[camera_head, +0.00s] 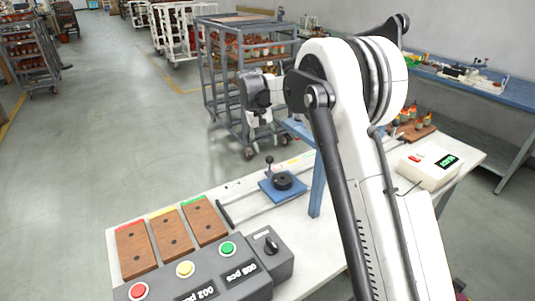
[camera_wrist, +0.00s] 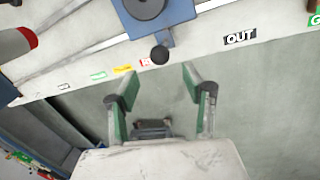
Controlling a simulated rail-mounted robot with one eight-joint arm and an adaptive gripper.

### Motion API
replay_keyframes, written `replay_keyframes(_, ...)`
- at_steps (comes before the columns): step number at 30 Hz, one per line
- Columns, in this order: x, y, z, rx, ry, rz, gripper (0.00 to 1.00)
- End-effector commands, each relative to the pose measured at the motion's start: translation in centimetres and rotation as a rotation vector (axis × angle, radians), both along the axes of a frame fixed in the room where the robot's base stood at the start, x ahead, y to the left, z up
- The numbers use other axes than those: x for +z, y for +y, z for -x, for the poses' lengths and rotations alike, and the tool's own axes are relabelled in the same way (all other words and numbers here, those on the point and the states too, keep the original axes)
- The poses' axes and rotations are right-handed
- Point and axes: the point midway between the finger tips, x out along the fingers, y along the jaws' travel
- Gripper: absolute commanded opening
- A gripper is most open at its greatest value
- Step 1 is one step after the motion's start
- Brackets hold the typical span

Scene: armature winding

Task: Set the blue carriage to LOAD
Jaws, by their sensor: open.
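The blue carriage (camera_head: 268,191) sits on rails on the white bench, with a round black disc on top and a black ball knob (camera_head: 269,160) at its far edge. In the wrist view, the carriage (camera_wrist: 183,38) is at top centre, with its knob (camera_wrist: 159,55) pointing towards my gripper (camera_wrist: 148,72). My gripper is open and empty, its fingers apart on either side below the knob and not visibly touching it. Coloured labels lie along the bench edge; a red one (camera_wrist: 145,59) is beside the knob. I cannot read LOAD on any label.
An OUT label (camera_wrist: 240,38) lies right of the carriage in the wrist view. A blue post (camera_head: 317,185) stands close to the carriage. Brown plates (camera_head: 172,235) and a grey button box (camera_head: 205,275) are at front left. A grey cart (camera_head: 225,90) stands behind the bench.

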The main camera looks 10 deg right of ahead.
Motion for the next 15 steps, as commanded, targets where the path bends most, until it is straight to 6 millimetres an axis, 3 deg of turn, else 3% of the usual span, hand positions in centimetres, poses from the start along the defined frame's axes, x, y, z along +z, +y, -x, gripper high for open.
replay_keyframes(6, 2.8, 0.6, 0.1, 0.0, 0.0, 0.0, 0.45)
replay_keyframes(15, 3.6, 0.7, 0.2, 0.001, 0.0, 0.0, 0.45)
